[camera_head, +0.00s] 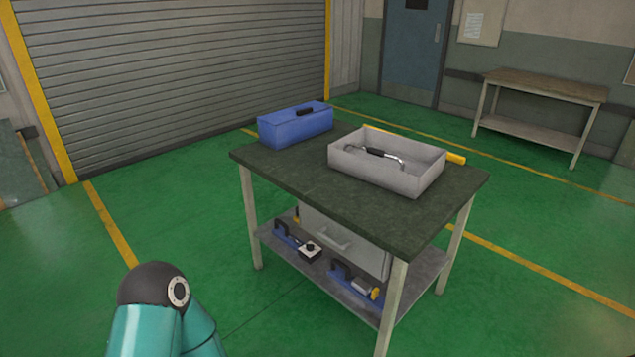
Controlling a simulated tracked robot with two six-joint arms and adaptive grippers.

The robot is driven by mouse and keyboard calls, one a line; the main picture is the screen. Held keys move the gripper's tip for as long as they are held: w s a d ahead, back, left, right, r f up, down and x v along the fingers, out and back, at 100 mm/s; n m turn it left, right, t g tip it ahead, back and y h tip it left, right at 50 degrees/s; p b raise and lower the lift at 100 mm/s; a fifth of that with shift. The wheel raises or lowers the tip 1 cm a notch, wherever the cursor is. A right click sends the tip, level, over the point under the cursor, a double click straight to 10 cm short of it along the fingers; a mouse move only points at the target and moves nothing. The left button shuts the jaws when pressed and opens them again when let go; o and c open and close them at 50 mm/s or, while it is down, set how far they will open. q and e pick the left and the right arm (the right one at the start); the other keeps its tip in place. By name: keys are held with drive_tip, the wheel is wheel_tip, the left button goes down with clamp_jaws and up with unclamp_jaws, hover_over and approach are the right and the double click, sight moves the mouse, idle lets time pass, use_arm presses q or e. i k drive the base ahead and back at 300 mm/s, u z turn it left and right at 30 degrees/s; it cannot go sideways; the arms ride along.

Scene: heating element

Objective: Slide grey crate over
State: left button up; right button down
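The grey crate (375,178) is an open, shallow box on the right part of the dark tabletop (300,185). A tool with a black grip and a metal shaft (374,152) shows at its far inside; its lower part is hidden by the crate's wall. A teal arm link of mine with a dark joint shows at the bottom left, well apart from the table. Neither of my grippers is in view.
A closed blue toolbox (296,125) stands left of the crate at the table's back edge. A yellow object (456,158) lies behind the crate. The lower shelf (345,294) holds blue holders and small parts. The tabletop's front left is clear.

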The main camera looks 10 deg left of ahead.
sight(421, 160)
drive_tip(key=z, duration=0.75)
drive_tip(key=k, duration=0.15)
drive_tip(key=u, duration=1.7)
drive_tip(key=i, duration=1.7)
drive_tip(key=z, duration=0.75)
